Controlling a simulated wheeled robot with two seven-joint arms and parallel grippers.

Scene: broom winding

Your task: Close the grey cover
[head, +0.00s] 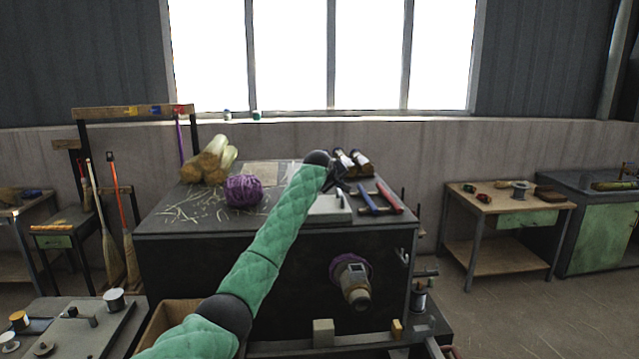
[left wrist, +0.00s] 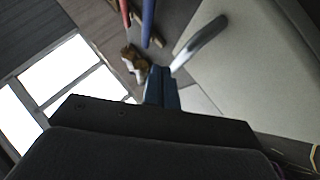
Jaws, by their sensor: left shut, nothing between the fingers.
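A light grey cover (head: 330,209) is on the dark workbench, partly hidden behind my left gripper. In the left wrist view a large pale grey panel (left wrist: 255,70), seemingly this cover, fills the right side. A shiny metal handle (left wrist: 203,42) shows at its edge. My left gripper (head: 338,188) is over the cover in the head view. In the left wrist view its dark blue fingers (left wrist: 160,85) are together and empty, close to the handle's lower end; I cannot tell whether they touch it. How far open the cover stands is unclear. My right gripper is not in view.
Blue- and red-handled tools (head: 378,198) lie just right of the cover. Purple twine (head: 243,191), straw bundles (head: 210,160) and loose straw are to the left on the bench (head: 200,228). A spindle (head: 354,285) sticks out of the bench front. The floor at right is clear.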

